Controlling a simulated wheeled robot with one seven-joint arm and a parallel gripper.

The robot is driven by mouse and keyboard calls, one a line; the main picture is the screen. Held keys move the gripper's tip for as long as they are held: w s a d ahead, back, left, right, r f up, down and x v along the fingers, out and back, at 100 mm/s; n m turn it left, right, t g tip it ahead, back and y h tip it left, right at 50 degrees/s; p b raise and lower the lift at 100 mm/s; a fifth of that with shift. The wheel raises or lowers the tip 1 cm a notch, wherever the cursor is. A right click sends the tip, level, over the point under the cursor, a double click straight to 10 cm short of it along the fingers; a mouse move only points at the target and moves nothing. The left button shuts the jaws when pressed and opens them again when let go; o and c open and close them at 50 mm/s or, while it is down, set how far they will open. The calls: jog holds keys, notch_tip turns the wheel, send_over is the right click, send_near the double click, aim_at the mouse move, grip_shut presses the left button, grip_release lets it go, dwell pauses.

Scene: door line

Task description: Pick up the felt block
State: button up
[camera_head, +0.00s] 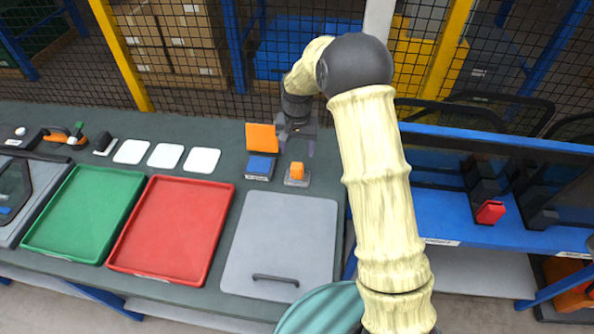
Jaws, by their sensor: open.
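My gripper (297,147) is open, fingers pointing down, above the back right part of the grey-green bench. No block carries a readable name, so I cannot tell for sure which is the felt block. Behind that is a flat orange square piece (262,137). A dark block with a pale side (104,146) lies at the far left. Nothing shows between the fingers.
A green tray (85,212), a red tray (172,228) and a grey lid or panel with a handle (280,235) lie along the front. Several white squares (165,156) lie behind the trays. A wire mesh fence stands behind; a blue rack (455,225) is at right.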

aim_at(297, 166)
notch_tip(297, 166, down, 6)
jog(key=shift+f+p, duration=0.15)
jog(key=shift+p, duration=0.45)
jog(key=shift+f+p, duration=1.1)
jog(key=shift+f, duration=1.45)
jog(key=c, duration=1.2)
jog(key=shift+o, duration=0.2)
